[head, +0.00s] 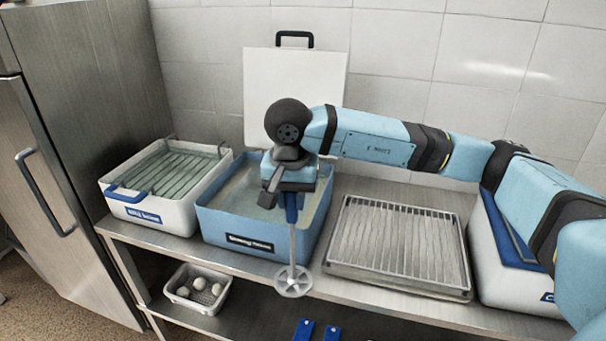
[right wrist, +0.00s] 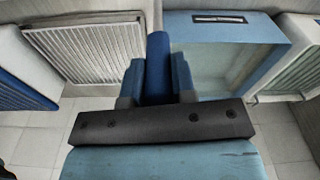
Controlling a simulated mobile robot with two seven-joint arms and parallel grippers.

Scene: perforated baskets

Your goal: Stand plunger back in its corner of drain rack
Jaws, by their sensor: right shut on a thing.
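The plunger has a blue handle (right wrist: 158,68), a thin grey shaft (head: 292,245) and a round spoked disc (head: 293,281) at its lower end. My right gripper (head: 290,203) is shut on the handle. The plunger hangs roughly upright, disc down, near the counter's front edge between the blue basin and the drain rack. Whether the disc touches the counter I cannot tell. The drain rack (head: 400,245) is a slatted metal tray to the right of the plunger; it also shows in the right wrist view (right wrist: 90,50).
The blue basin (head: 262,246) stands left of the plunger, with a white basin (head: 150,217) beyond. Another white-and-blue container (head: 500,268) stands right of the rack. A small basket (head: 171,295) with pale round items sits on the lower shelf. A white board (head: 255,80) leans behind.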

